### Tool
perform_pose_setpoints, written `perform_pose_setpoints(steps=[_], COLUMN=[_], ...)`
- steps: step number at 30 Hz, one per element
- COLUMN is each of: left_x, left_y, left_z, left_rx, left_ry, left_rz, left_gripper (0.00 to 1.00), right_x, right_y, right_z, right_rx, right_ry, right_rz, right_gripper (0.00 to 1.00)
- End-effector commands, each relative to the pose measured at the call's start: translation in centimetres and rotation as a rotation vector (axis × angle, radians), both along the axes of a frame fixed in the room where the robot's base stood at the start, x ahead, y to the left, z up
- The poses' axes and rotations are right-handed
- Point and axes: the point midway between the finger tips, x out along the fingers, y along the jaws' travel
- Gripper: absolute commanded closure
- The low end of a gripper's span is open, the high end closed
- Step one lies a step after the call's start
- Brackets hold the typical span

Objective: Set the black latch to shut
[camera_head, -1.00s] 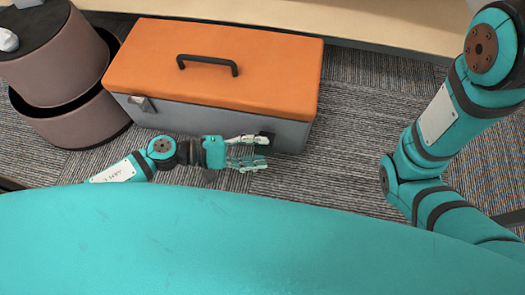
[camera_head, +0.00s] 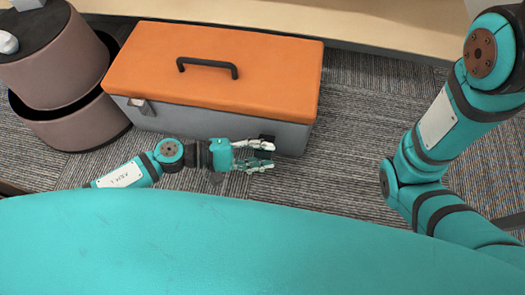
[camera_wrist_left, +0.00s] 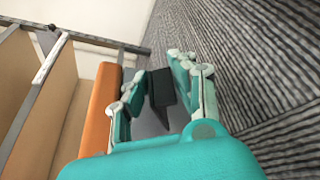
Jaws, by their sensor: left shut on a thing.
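The black latch (camera_head: 266,140) is on the front of a toolbox with an orange lid (camera_head: 215,55) and a grey body (camera_head: 215,125), near its right end. The lid is down. My left gripper (camera_head: 270,156) is in front of the latch, with its fingers pointing right. In the left wrist view, the black latch (camera_wrist_left: 161,88) is a dark plate standing out from the grey front between the fingers of my left gripper (camera_wrist_left: 155,82), which is shut on it. The fingers partly hide the latch in the head view. My right gripper is out of view.
A second, grey latch (camera_head: 139,106) is at the front's left end. A black handle (camera_head: 207,67) tops the lid. Brown round containers (camera_head: 62,75) stand left of the toolbox. A pale wooden surface (camera_head: 300,14) runs behind. Carpet (camera_head: 350,125) is clear to the right.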

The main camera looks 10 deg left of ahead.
Motion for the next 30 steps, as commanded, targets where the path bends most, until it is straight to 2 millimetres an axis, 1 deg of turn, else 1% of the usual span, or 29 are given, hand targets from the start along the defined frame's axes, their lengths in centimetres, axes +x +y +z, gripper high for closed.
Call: perform_pose_setpoints(steps=[20,26,30], left_x=[0.1,0.3,0.7], left_y=[0.1,0.1,0.1], left_z=[0.2,0.8,1.7], left_rx=[0.002,0.004,0.004], left_ry=[0.025,0.074,0.152], left_rz=[0.000,0.000,0.000], left_gripper=[1.00,1.00,1.00], right_x=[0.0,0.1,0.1], right_y=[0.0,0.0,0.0], right_z=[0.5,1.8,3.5], right_rx=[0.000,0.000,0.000], right_ry=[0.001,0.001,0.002], right_rz=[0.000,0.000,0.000], right_gripper=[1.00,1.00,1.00])
